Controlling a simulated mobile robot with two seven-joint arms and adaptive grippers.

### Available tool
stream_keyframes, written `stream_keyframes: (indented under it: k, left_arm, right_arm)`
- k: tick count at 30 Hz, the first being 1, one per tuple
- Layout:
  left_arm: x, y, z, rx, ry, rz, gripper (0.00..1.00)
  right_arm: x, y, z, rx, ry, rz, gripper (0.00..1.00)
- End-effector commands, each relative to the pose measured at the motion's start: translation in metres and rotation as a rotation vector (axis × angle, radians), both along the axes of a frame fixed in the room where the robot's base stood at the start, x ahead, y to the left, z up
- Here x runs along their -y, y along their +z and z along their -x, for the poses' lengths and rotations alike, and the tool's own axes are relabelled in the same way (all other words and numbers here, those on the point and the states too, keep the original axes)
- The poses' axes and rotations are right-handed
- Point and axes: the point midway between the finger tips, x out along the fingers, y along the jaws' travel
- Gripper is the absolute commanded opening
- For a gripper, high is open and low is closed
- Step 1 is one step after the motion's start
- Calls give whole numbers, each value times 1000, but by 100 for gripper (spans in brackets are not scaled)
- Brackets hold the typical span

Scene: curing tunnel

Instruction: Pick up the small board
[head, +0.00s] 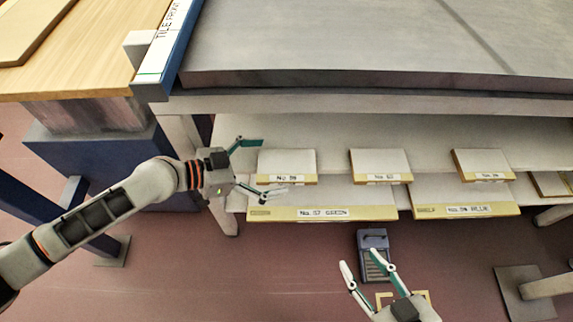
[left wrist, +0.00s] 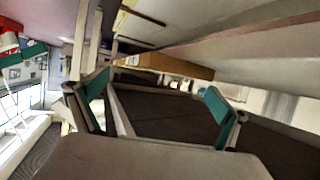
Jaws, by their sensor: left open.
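Three small pale boards with yellow, labelled front edges lie on the shelf under the grey top: a left one (head: 287,160), a middle one (head: 380,160) and a right one (head: 483,160). My left gripper (head: 270,168) is open at the left end of the left small board, one finger behind and one in front of it. In the left wrist view, a yellow-brown board edge (left wrist: 165,65) shows beyond the open fingers (left wrist: 158,82). I cannot tell whether they touch it. My right gripper (head: 357,257) is open and empty, low in front of the shelf.
The grey top (head: 370,40) overhangs the shelf. A grey-blue device (head: 373,240) is below, near my right gripper. A wooden table (head: 85,55) stands at left.

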Motion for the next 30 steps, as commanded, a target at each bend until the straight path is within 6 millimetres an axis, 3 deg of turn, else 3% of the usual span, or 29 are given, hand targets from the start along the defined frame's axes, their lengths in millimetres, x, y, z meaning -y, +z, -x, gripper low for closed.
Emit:
stream_keyframes:
  k: [6,15,22,30]
  left_arm:
    - [24,-12,-9,-1,-1,1,100]
    - [27,-14,-11,-1,0,0,100]
    - [27,-15,-10,-2,0,0,42]
    - [26,-17,-9,-7,0,-1,41]
  right_arm:
    - [0,-1,0,-2,0,2,40]
    - [0,-1,1,-2,0,2,40]
    - [0,-1,1,-3,0,1,40]
    - [0,-2,1,-4,0,1,40]
